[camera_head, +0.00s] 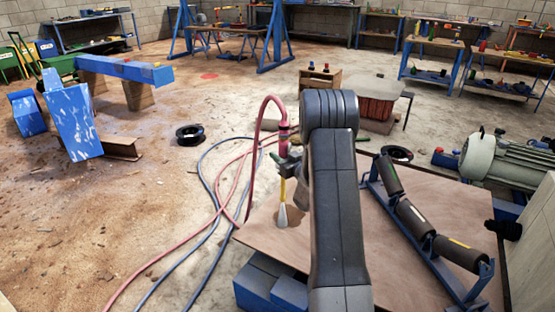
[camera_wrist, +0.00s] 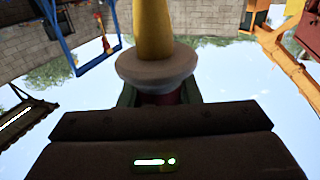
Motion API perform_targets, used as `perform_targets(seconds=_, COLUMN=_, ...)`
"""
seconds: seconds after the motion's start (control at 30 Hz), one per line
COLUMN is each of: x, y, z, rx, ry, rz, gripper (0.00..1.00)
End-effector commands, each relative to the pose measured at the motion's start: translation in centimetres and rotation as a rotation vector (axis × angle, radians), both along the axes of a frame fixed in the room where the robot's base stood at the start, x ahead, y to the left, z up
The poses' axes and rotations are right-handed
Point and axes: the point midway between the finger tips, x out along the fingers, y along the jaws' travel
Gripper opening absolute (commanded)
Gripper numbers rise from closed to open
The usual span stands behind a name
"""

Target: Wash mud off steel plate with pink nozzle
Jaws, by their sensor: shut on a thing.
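My gripper (camera_head: 291,160) is shut on the pink nozzle (camera_head: 283,128), left of my arm's grey links. The nozzle is upright, its pink hose looping from the top. Below my gripper, its yellow stem (camera_head: 283,190) points down to a pale cone (camera_head: 283,215); I cannot tell whether that is spray or a solid tip. The cone is over a brown board (camera_head: 350,240) with a darker brown patch (camera_head: 297,217). No steel plate can be made out for certain. In the wrist view the yellow stem (camera_wrist: 153,28) and a white collar (camera_wrist: 157,62) stand beyond my gripper's body.
Pink and blue hoses (camera_head: 205,225) run over the floor left of the board. A roller frame (camera_head: 420,225) stands on the board's right, and a grey motor (camera_head: 505,160) is beyond. Blue beams (camera_head: 75,125) lie at left.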

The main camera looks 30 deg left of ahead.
Motion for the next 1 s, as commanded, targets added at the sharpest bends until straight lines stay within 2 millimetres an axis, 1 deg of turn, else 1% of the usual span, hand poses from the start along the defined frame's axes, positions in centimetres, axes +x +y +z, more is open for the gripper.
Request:
perform_targets(seconds=0.6, x=4.4, y=-0.4, z=0.1, rx=0.001, ry=-0.003, rz=0.0, gripper=0.01)
perform_targets(seconds=0.8, x=5.4, y=-0.4, z=0.1, rx=0.001, ry=-0.002, rz=0.0, gripper=0.01)
perform_targets(seconds=1.0, x=5.9, y=-0.5, z=0.1, rx=0.0, ry=-0.001, rz=0.0, gripper=0.01)
